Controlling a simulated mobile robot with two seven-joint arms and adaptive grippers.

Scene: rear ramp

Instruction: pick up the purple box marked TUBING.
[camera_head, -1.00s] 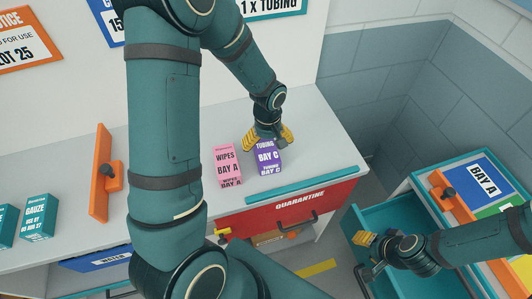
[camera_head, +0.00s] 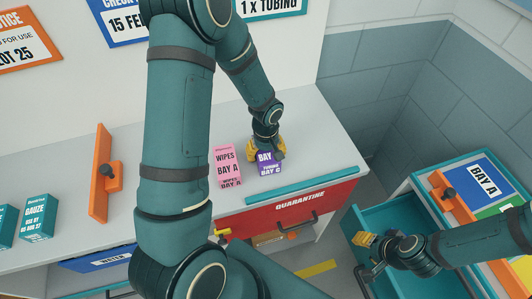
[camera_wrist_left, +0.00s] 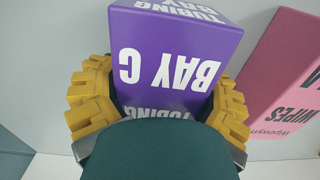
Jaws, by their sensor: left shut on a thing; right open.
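The purple box marked TUBING and BAY C (camera_head: 269,168) stands on the grey counter, right of the pink box. My left gripper (camera_head: 266,149) is lowered over it from above and shut on it. In the left wrist view the purple box (camera_wrist_left: 170,55) sits between the two yellow fingers of my left gripper (camera_wrist_left: 158,105), and its near part is hidden by the gripper body. Whether its base touches the counter is hard to tell. My right gripper (camera_head: 367,254) is open by the teal drawer at the lower right, and appears empty.
The pink WIPES box (camera_head: 226,164) stands close left of the purple box; it also shows in the left wrist view (camera_wrist_left: 285,75). An orange upright divider (camera_head: 101,175) and teal GAUZE boxes (camera_head: 38,217) are further left. A teal strip (camera_head: 302,186) edges the counter above the red QUARANTINE front (camera_head: 290,209).

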